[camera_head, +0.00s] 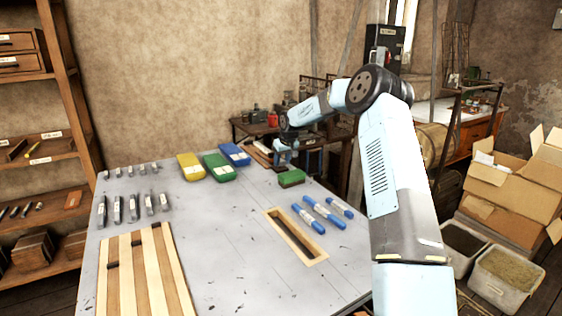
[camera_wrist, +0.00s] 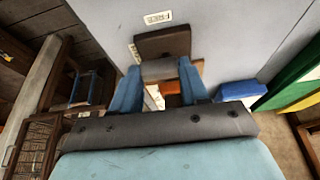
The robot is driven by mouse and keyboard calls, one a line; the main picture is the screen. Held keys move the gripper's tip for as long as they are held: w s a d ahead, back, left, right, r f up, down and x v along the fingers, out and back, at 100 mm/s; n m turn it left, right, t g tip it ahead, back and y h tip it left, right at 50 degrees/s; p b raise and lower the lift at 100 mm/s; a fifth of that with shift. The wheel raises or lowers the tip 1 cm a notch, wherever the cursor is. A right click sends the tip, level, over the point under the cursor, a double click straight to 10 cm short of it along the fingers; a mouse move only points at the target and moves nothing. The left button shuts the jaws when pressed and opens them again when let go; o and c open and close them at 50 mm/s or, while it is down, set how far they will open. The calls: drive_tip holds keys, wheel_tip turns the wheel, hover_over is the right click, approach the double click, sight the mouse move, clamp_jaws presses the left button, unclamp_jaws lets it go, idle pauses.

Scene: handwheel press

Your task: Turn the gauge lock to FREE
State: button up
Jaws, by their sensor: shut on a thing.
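The gauge lock appears to be the dark brown block (camera_wrist: 162,43) with a grey part below it. It lies at the tips of my gripper (camera_wrist: 161,72) in the wrist view. The two blue fingers are closed on its grey part. A white label reading FREE (camera_wrist: 158,17) is on the grey surface just beyond the block, upside down in this view. In the head view my gripper (camera_head: 284,158) is at the far edge of the grey table. The lock is too small and covered to make out there.
Yellow (camera_head: 190,166), green (camera_head: 218,167) and blue (camera_head: 235,154) boxes stand left of my gripper on the table (camera_head: 230,230). A small green block (camera_head: 291,178) and blue cylinders (camera_head: 325,213) lie nearer. A slotted wooden frame (camera_head: 297,238) is in front.

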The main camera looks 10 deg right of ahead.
drive_tip(key=m, duration=0.1)
drive_tip(key=m+h, duration=0.1)
drive_tip(key=m, duration=0.1)
drive_tip(key=m+h, duration=0.1)
drive_tip(key=m, duration=0.1)
drive_tip(key=shift+s+a, duration=0.2)
drive_tip(key=shift+a, duration=0.1)
drive_tip(key=m, duration=0.2)
drive_tip(key=m+h, duration=0.1)
drive_tip(key=m, duration=0.1)
drive_tip(key=shift+s+a+m+h, duration=0.1)
drive_tip(key=shift+a+m+h, duration=0.05)
drive_tip(key=shift+m+h, duration=0.15)
drive_tip(key=m+g+h, duration=0.1)
drive_tip(key=m, duration=0.3)
drive_tip(key=shift+a, duration=0.1)
drive_tip(key=shift+s+a+m+g+h, duration=0.15)
drive_tip(key=shift+m+g, duration=0.3)
drive_tip(key=shift+m, duration=0.6)
drive_tip(key=shift+w+d+m+g+h, duration=0.1)
drive_tip(key=shift+m+g+h, duration=0.25)
drive_tip(key=shift+m, duration=0.7)
drive_tip(key=o, duration=1.1)
drive_tip(key=shift+c, duration=0.2)
drive_tip(key=shift+a, duration=0.1)
